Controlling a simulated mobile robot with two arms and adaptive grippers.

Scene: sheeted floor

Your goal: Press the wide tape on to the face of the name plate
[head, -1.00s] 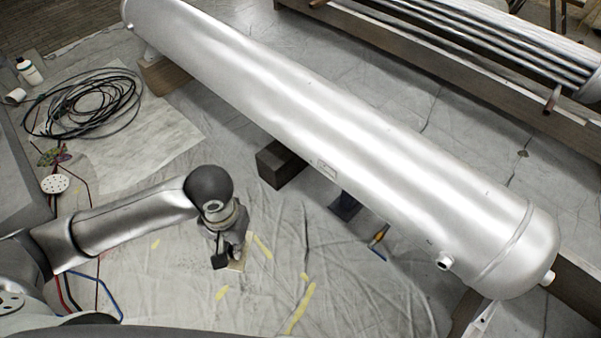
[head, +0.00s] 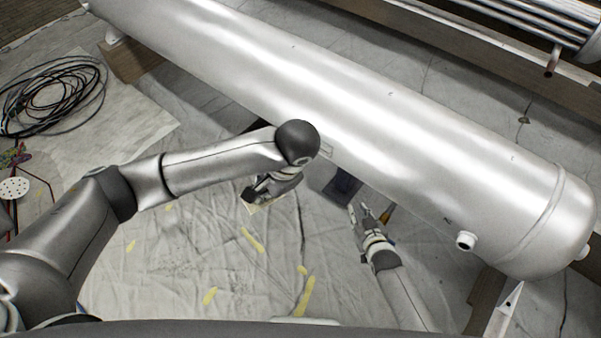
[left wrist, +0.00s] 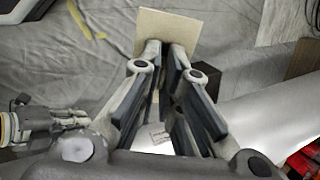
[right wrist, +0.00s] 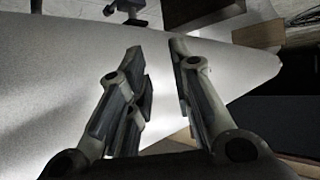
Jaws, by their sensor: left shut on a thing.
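The name plate (head: 327,150) is a small pale label low on the near side of the long silver tank (head: 420,130).
The tank rests on dark and wooden blocks; one dark block (head: 343,187) stands between my grippers. An orange-handled tool (head: 387,214) lies near my right gripper. Coiled black cable (head: 50,95) lies at the left. The sheeted floor in front has yellow marks and free room.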

